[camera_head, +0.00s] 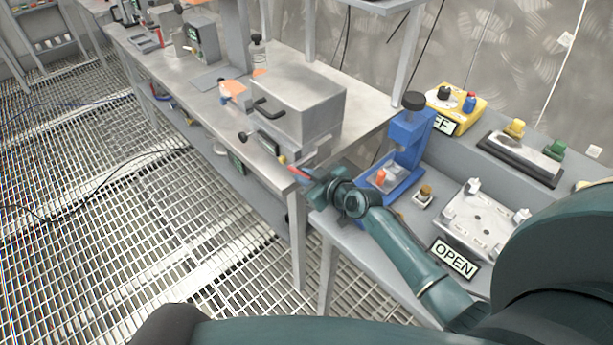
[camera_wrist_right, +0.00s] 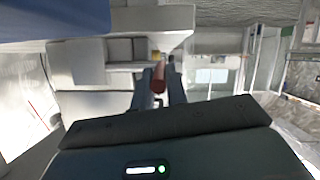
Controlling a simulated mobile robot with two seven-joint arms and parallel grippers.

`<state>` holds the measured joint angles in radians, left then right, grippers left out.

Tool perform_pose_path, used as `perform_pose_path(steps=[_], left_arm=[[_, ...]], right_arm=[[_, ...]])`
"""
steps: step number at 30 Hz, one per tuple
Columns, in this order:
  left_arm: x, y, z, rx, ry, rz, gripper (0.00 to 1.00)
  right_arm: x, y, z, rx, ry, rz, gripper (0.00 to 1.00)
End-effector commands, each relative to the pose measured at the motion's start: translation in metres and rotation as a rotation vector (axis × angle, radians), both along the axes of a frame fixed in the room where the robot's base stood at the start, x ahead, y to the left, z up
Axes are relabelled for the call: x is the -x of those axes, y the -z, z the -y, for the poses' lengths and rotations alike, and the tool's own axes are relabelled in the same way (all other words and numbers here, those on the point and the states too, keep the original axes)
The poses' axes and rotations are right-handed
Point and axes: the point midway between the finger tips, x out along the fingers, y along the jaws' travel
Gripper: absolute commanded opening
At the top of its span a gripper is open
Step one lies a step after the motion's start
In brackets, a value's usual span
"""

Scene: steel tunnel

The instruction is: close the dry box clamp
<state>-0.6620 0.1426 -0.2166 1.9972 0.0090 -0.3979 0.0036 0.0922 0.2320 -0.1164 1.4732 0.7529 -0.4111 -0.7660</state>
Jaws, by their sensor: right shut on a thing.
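The dry box (camera_head: 300,105) is a grey metal box with a black handle on its front, standing on the steel bench. Its clamp has a red handle (camera_head: 298,173) at the box's near front corner, low by the bench edge. My right gripper (camera_head: 308,176) reaches in from the right and is at this handle. In the right wrist view the red handle (camera_wrist_right: 159,78) lies between the two fingers, and the gripper is shut on it. The clamp's small parts are mostly hidden by my gripper, so its exact angle is unclear. My left gripper is not in view.
A blue press (camera_head: 408,145) stands close to my right forearm on the right-hand bench. An OPEN sign (camera_head: 454,258), a white fixture plate (camera_head: 482,222) and a yellow switch box (camera_head: 458,105) are also there. Grated floor lies open to the left.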

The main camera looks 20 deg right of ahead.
Motion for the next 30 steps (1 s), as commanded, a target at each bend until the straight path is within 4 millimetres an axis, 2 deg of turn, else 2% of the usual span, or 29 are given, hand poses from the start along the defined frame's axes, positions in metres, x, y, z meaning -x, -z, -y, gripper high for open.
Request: perform_pose_path(steps=[11,17,30], left_arm=[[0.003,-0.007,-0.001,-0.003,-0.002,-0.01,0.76],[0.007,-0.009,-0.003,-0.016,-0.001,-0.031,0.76],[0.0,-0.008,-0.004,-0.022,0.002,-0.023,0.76]], right_arm=[[-0.001,-0.006,0.0,0.016,0.001,-0.043,0.0],[-0.004,-0.014,-0.001,0.058,0.0,-0.151,0.0],[-0.013,-0.027,-0.003,0.165,0.003,-0.448,0.0]])
